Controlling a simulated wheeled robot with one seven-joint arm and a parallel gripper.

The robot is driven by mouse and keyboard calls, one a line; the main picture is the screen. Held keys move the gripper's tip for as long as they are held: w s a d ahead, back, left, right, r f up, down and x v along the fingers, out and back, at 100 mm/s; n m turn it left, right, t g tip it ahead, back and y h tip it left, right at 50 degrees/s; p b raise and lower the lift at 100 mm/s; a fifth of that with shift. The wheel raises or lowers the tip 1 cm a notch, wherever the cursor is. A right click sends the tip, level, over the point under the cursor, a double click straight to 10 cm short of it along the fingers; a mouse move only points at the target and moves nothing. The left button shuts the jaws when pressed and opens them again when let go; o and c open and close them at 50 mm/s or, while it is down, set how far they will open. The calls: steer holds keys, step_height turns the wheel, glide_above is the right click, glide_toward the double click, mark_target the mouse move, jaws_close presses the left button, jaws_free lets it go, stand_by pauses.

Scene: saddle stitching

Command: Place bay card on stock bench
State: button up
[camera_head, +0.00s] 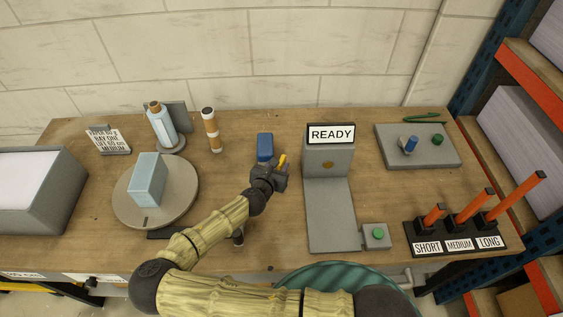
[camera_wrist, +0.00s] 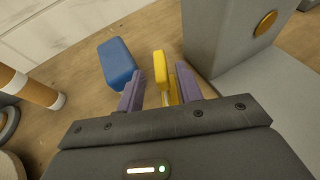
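A white card with black print (camera_head: 108,140), including what looks like "BAY ONE" and "MEDIUM", stands tilted in a grey holder at the back left of the wooden bench (camera_head: 345,262). I take it for the bay card. My gripper (camera_head: 277,171) is far to its right, low over the middle of the bench. In the wrist view my gripper's two purple fingers (camera_wrist: 160,88) are apart. A yellow piece (camera_wrist: 160,68) lies between them, close to the right finger, with a gap on the left. A blue block (camera_wrist: 116,62) is just outside the left finger.
A grey stand with a READY sign (camera_head: 331,134) is just right of my gripper. A round turntable (camera_head: 125,205) with a pale blue block is at left. Orange rods (camera_head: 468,206) stand at right. Bare wood lies around the blue block.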

steer(key=v, duration=0.6)
steer(key=shift+s+r+b, duration=0.15)
steer(key=shift+s+b, duration=0.1)
steer(key=shift+b, duration=0.2)
steer(key=shift+s+a, duration=0.1)
steer(key=shift+a, duration=0.05)
